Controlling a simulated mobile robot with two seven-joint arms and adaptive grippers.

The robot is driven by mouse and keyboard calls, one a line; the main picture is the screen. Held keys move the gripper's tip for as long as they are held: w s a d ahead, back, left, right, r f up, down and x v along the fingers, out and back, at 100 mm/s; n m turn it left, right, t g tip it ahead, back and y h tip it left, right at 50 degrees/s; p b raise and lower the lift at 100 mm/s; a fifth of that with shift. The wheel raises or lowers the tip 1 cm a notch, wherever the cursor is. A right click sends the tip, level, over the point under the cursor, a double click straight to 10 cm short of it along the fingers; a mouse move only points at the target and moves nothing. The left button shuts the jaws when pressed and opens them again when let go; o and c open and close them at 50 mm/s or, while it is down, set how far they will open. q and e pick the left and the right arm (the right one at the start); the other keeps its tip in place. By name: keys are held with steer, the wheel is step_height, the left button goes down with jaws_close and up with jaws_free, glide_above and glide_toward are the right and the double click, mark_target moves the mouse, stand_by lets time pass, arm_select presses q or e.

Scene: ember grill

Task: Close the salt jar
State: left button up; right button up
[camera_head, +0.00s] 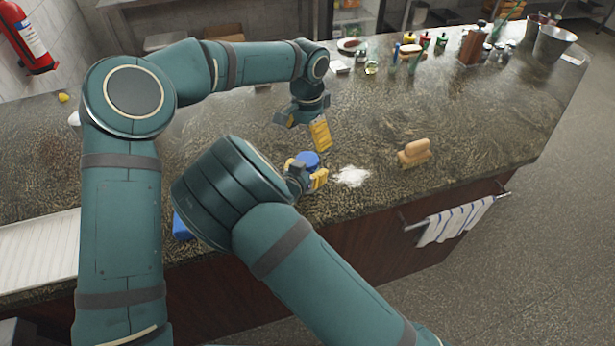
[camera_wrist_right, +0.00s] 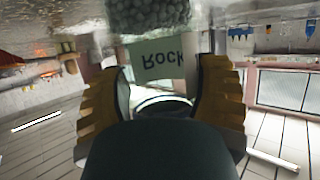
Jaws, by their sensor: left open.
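The salt jar (camera_wrist_right: 157,60) shows in the right wrist view, with an upside-down label reading "Rock" and grey grains at the picture's top. My right gripper (camera_wrist_right: 160,95) has a yellow finger on each side of it. In the head view, a round blue lid (camera_head: 308,159) shows at the jar's top, between the yellow fingers of my right gripper (camera_head: 306,172). I cannot tell whether the lid is seated. My left gripper (camera_head: 303,127) is open and empty, just above and beyond the blue lid. The jar's body is mostly hidden in the head view.
White spilled salt (camera_head: 350,176) lies on the stone counter (camera_head: 470,120) right of the jar. Bottles, small jars and metal buckets (camera_head: 553,43) stand at the back. A striped towel (camera_head: 455,219) hangs on the front rail.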

mark_target(307, 159)
jaws_close()
arm_select(q)
steer(key=n, duration=0.7)
steer(key=shift+n, duration=0.3)
steer(key=n, duration=0.6)
steer(key=shift+r, duration=0.1)
steer(key=shift+f, duration=4)
